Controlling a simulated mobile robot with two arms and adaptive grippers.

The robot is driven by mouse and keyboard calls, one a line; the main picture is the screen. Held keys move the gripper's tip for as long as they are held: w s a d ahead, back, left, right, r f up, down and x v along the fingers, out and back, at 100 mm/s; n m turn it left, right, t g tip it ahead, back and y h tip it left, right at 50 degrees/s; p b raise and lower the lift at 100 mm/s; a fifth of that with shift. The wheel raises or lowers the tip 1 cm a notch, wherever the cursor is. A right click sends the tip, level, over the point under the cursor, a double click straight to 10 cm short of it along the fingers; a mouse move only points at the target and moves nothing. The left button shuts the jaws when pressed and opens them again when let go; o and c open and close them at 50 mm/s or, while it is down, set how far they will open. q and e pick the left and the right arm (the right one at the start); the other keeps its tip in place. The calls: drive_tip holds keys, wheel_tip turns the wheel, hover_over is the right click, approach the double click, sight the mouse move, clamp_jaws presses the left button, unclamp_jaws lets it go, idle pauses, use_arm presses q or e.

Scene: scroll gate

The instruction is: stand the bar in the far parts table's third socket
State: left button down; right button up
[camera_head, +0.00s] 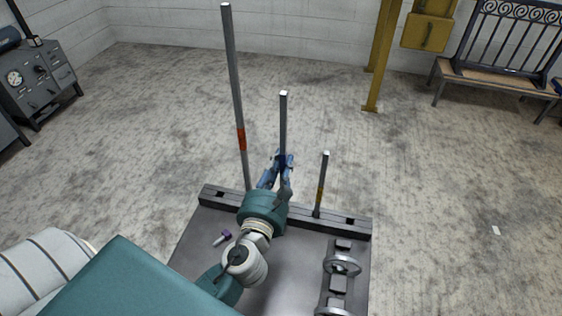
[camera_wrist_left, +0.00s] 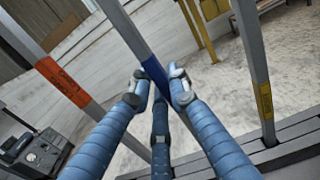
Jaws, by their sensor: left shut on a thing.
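My left gripper (camera_head: 282,164) is shut on a grey square bar with a blue band (camera_head: 283,118). The bar stands close to upright over the rail. In the left wrist view the blue fingers (camera_wrist_left: 161,86) close around the blue band (camera_wrist_left: 154,69). The dark socket rail (camera_head: 337,222) runs along the far edge of the grey parts table (camera_head: 300,252). The held bar's lower end is hidden behind my gripper and arm, so I cannot tell whether it is in a socket. My right gripper is not in view.
A taller bar with an orange band (camera_head: 236,90) stands in the rail to the left, a shorter yellow-banded bar (camera_head: 321,185) to the right. A small purple-ended piece (camera_head: 222,237) and handwheels (camera_head: 342,265) are on the table.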

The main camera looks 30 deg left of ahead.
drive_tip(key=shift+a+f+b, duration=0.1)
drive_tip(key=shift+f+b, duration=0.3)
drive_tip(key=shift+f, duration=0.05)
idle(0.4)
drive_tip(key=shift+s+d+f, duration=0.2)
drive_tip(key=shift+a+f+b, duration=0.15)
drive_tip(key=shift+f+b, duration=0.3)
drive_tip(key=shift+b, duration=0.3)
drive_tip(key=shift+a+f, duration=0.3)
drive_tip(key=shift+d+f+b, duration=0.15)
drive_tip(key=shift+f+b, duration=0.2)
drive_tip(key=shift+b, duration=0.2)
